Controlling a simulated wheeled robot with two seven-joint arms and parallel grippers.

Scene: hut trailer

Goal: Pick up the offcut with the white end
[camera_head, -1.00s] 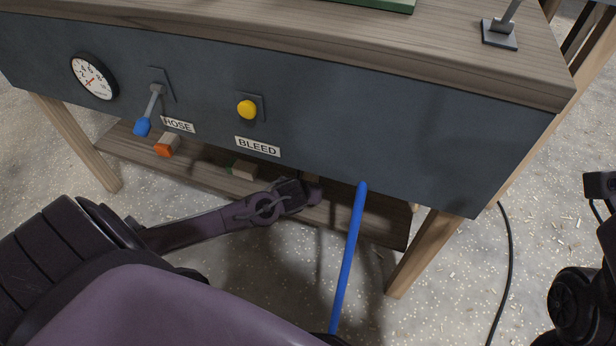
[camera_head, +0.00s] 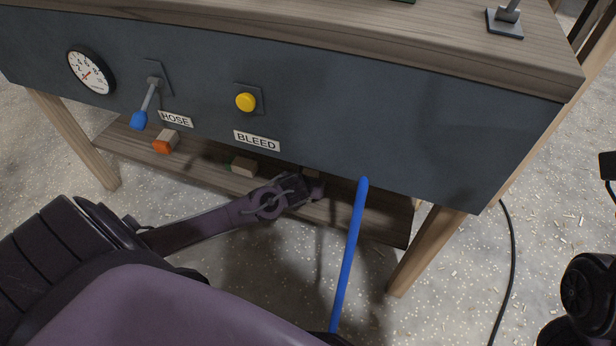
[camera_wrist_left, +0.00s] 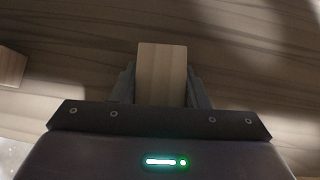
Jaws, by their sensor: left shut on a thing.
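My left gripper (camera_head: 308,181) reaches in over the low shelf under the panel. In the left wrist view it is shut on a pale wooden offcut (camera_wrist_left: 162,72), which sits between its two fingers. In the head view only a small bit of this offcut (camera_head: 312,173) shows past the gripper. I see no white end on it; its end faces are hidden or too dark to tell. I cannot tell whether it touches the shelf. An offcut with an orange end (camera_head: 165,143) and one with a green end (camera_head: 243,166) lie on the shelf to the left.
The wooden shelf (camera_head: 120,146) lies below the grey panel (camera_head: 330,120), which overhangs it. A blue rod (camera_head: 348,255) stands just right of the gripper. A wooden leg (camera_head: 425,250) and a black cable (camera_head: 510,260) are further right. Another block (camera_wrist_left: 10,67) shows at the wrist view's left edge.

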